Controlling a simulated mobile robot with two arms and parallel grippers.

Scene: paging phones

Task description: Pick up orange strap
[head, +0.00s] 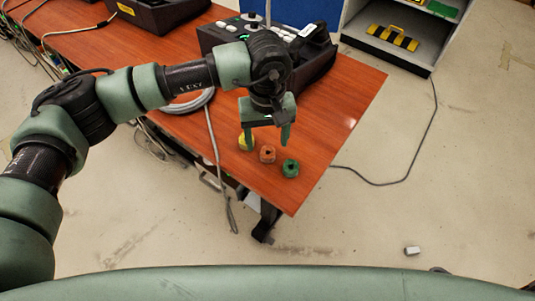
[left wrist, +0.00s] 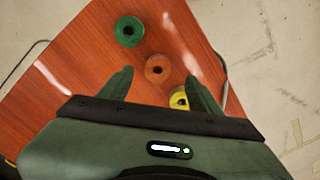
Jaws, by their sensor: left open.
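The orange strap (head: 267,154) is a small rolled ring lying on the wooden table, between a yellow roll (head: 243,143) and a green roll (head: 291,168). My left gripper (head: 268,142) is open above the rolls, its fingers pointing down. In the left wrist view, the orange strap (left wrist: 158,69) shows between and just beyond the two fingertips (left wrist: 158,78). The yellow roll (left wrist: 180,98) is partly hidden behind one finger there, and the green roll (left wrist: 129,31) lies farther out. My right gripper is in neither view.
The wooden table (head: 345,110) ends close to the rolls at its front corner. A black phone console (head: 310,55) stands behind my gripper. A grey cable (head: 213,140) hangs over the front edge. A shelf unit (head: 400,40) stands at the back right.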

